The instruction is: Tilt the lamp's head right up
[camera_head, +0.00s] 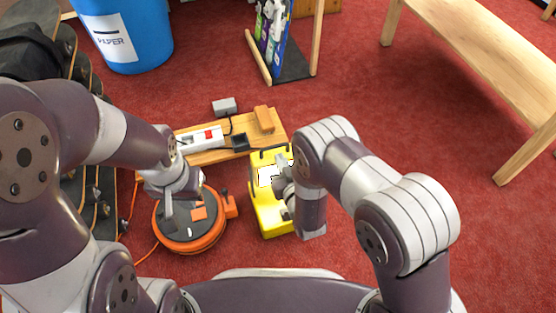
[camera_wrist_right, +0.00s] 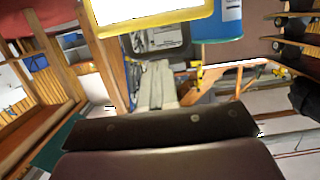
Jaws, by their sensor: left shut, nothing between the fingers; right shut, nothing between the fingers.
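The yellow work lamp (camera_head: 270,217) stands on the red carpet at the middle of the head view. Its head has a bright white panel in a yellow frame, which also shows at the top of the right wrist view (camera_wrist_right: 185,15). My right gripper (camera_head: 280,165) is shut and empty at the lamp's head; my arm hides part of the lamp. In the right wrist view the closed fingers (camera_wrist_right: 154,75) point toward the space just under the yellow frame; I cannot tell whether they touch it. My left gripper (camera_head: 168,222) is shut and empty over the orange cable reel.
The orange cable reel (camera_head: 187,246) sits left of the lamp. Behind the lamp is a wooden board (camera_head: 212,155) with a power strip (camera_head: 200,138). A blue paper bin (camera_head: 140,30) is at the upper left. A wooden bench (camera_head: 480,50) stands at the right, with open carpet before it.

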